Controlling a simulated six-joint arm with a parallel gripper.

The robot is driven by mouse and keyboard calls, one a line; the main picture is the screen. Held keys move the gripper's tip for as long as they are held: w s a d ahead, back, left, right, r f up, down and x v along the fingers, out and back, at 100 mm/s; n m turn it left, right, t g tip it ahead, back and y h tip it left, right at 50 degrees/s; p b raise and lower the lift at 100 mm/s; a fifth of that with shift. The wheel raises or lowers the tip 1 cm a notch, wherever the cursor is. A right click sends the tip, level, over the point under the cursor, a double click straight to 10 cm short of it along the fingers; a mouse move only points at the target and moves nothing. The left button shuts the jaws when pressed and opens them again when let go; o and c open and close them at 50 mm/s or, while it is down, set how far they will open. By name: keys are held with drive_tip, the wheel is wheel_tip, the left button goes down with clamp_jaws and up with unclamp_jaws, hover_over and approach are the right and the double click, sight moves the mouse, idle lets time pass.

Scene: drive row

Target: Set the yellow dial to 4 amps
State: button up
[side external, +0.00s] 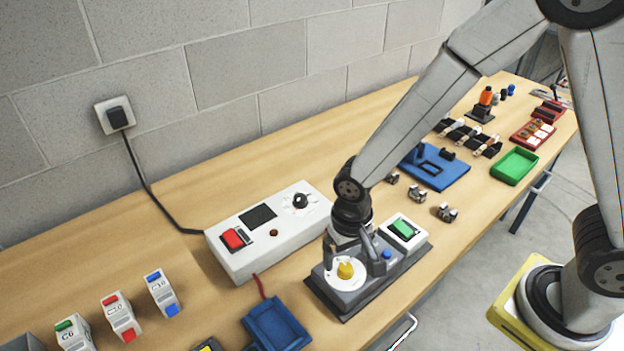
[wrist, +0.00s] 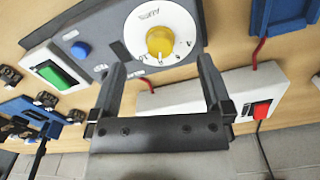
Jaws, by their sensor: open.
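The yellow dial (side external: 345,270) sits on a round white scale marked AMPS, on a grey control box (side external: 345,308). In the wrist view the yellow dial (wrist: 160,41) stands upright in its white scale (wrist: 165,22), with several small printed numbers. They are too small to read surely, and I cannot tell which number the dial points at. My gripper (side external: 366,250) is just above the box, close behind the dial. In the wrist view my gripper (wrist: 157,70) is open and empty, its two fingers apart on either side of the dial's width, not visibly touching it.
Breakers (side external: 162,292) stand farther left.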

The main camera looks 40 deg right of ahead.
sight(346, 267)
drive_tip(key=shift+f, duration=0.2)
idle(0.3)
drive_tip(key=shift+f, duration=1.35)
drive_tip(key=c, duration=1.3)
drive_tip(key=shift+o, duration=0.2)
